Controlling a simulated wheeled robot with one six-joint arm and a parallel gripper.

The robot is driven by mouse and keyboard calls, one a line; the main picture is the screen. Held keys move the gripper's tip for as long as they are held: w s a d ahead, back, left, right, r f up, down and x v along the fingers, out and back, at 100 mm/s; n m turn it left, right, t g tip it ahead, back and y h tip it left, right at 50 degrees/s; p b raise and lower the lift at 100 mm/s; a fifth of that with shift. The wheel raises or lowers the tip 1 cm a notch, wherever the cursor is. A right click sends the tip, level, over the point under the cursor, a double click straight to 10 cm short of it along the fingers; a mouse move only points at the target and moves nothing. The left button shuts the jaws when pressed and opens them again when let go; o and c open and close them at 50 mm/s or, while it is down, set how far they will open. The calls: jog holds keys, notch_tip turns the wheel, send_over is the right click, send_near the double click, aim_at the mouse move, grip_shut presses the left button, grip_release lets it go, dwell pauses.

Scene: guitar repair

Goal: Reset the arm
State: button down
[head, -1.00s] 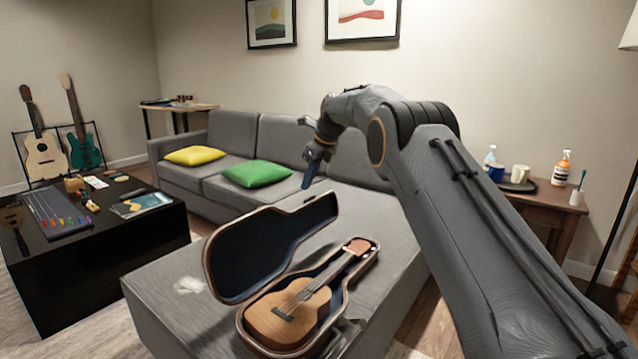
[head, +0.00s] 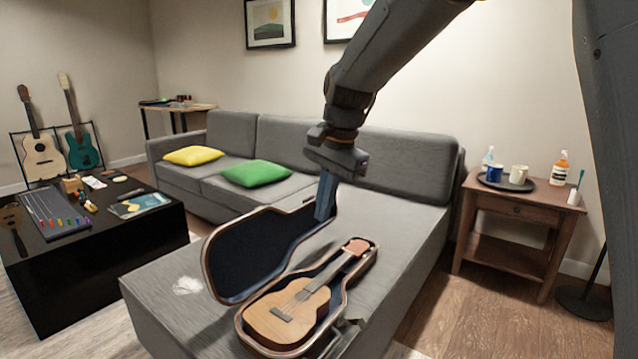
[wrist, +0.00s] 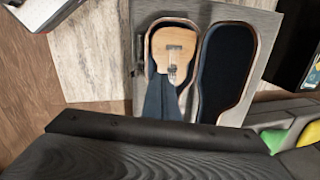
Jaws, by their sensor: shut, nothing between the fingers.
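My gripper (head: 325,197) hangs pointing down over the sofa's chaise, just behind the open case in the head view. Its fingers are closed together with nothing between them. In the wrist view the dark blue fingers (wrist: 161,100) overlap the lower part of the case and hide the instrument's neck. The small wooden guitar (head: 290,310) lies in the open case (head: 240,325) on the chaise. The case lid (head: 248,258) stands open to the left. The guitar body also shows in the wrist view (wrist: 172,48).
A black table (head: 110,255) with tools stands at left, near two guitars (head: 42,155) on a rack. Yellow (head: 194,156) and green (head: 256,173) cushions lie on the sofa (head: 400,165). A wooden side table (head: 520,205) with mugs and bottles stands at right.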

jog(key=s+d+f+n, duration=0.2)
jog(key=s+d+n, duration=0.15)
jog(key=s, duration=0.65)
jog(key=s+d+f+n+g+h+p, duration=0.1)
jog(key=s+d+f+n, duration=0.25)
jog(key=s, duration=0.65)
jog(key=s+d+f+n, duration=0.2)
jog(key=s+n, duration=0.2)
jog(key=s, duration=0.5)
jog(key=d+r+m+h+p, duration=0.1)
jog(key=d+r+p, duration=0.8)
jog(key=p, duration=0.9)
jog(key=shift+s+d+r+m, duration=0.15)
jog(key=shift+r+m, duration=0.5)
jog(key=shift+m, duration=0.15)
